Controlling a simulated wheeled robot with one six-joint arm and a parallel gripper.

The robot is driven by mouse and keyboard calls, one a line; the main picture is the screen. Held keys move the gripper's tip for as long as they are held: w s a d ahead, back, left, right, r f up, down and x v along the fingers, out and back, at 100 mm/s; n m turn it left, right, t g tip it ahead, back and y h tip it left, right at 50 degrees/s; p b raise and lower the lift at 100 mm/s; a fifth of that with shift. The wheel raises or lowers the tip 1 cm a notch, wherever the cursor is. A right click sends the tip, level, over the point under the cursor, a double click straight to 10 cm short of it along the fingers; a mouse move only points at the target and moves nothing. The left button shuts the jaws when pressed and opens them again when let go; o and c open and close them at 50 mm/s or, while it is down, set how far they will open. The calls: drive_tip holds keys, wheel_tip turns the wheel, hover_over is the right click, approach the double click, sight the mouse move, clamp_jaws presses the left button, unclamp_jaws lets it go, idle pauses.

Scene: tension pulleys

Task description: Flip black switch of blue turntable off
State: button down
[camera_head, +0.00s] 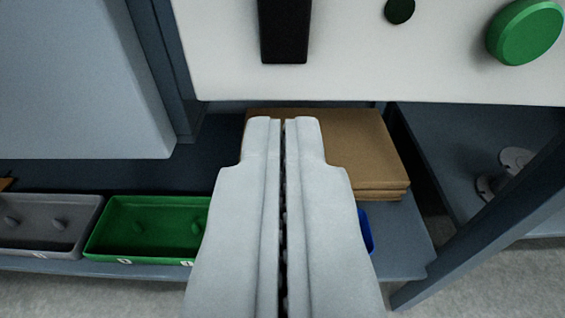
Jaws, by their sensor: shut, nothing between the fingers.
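My gripper (285,122) is shut and empty, its two pale fingers side by side and pointing up the picture. Above the fingertips is a white panel (400,70), cut off by the top edge. A black block (284,30) on the panel could be the black switch. Its upper end is out of view, so I cannot tell its position. The fingertips appear below it in the picture, with a visible gap between them. No blue turntable can be made out.
A green bin (135,225) and a grey bin (45,222) stand on a shelf at lower left. Brown flat boards (350,150) lie behind the fingers, and a bit of blue (366,232) shows beside them. A green knob (524,32) is on the panel. A dark post (490,235) rises at right.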

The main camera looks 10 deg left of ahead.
drive_tip(key=s+d+f, duration=0.1)
drive_tip(key=s, duration=0.7)
drive_tip(key=shift+s+d+f, duration=0.15)
drive_tip(key=shift+s, duration=0.1)
drive_tip(key=s+r+h, duration=0.1)
drive_tip(key=s+r, duration=0.4)
drive_tip(key=r, duration=0.7)
drive_tip(key=s+r+h, duration=0.1)
drive_tip(key=s+r, duration=0.4)
drive_tip(key=r, duration=0.7)
drive_tip(key=s+r, duration=0.8)
drive_tip(key=s, duration=0.3)
drive_tip(key=s+a+r+m+t, duration=0.1)
drive_tip(key=s+r, duration=0.7)
drive_tip(key=s, duration=0.3)
drive_tip(key=shift+a+m, duration=0.25)
drive_tip(key=shift+m, duration=0.05)
